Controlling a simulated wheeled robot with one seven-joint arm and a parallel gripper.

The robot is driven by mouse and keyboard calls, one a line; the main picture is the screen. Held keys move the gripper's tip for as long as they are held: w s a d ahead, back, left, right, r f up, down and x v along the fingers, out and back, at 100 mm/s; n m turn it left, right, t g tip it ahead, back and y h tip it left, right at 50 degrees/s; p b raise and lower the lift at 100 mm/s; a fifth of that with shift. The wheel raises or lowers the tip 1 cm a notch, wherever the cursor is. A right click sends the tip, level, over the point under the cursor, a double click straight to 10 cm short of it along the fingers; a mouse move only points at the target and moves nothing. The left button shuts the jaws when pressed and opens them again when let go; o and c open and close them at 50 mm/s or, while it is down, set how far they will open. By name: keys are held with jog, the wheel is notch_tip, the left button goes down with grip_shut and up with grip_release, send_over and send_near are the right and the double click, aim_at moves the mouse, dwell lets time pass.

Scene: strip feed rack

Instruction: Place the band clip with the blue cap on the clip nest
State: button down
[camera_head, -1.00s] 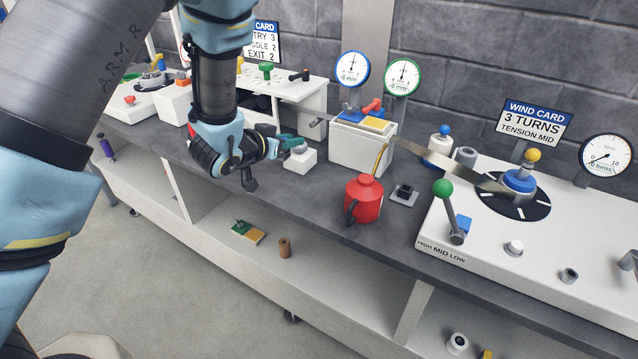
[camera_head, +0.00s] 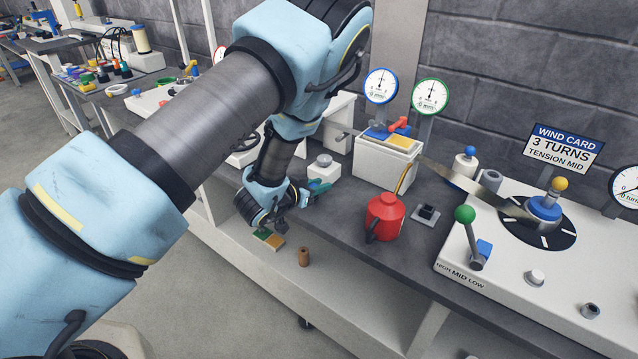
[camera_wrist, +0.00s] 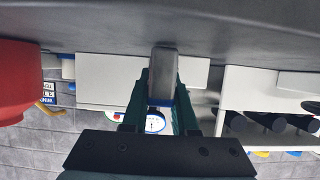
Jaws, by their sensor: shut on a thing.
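My gripper (camera_head: 318,188) is over the front part of the grey bench, left of the red can. In the wrist view its dark green fingers (camera_wrist: 162,88) are shut on a grey block with a blue edge, which looks like the band clip (camera_wrist: 163,62). In the head view the clip is too small and too covered to make out. A small grey plate with a dark square block (camera_head: 428,213), possibly the clip nest, lies on the bench right of the red can. My gripper is well to its left.
The red can (camera_head: 385,217) with a yellow spout stands between my gripper and the plate. A white block with a round knob (camera_head: 322,168) is just behind my gripper. A white box (camera_head: 386,165) stands behind the can. The winding machine (camera_head: 510,260) fills the right.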

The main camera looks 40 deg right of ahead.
jog(key=shift+f, duration=0.2)
jog(key=c, duration=0.7)
grip_release()
jog(key=shift+r, duration=0.1)
jog(key=shift+a+r, duration=0.1)
jog(key=b+v, duration=0.4)
jog(key=v, duration=0.7)
jog(key=shift+a+r, duration=0.25)
jog(key=shift+a, duration=0.1)
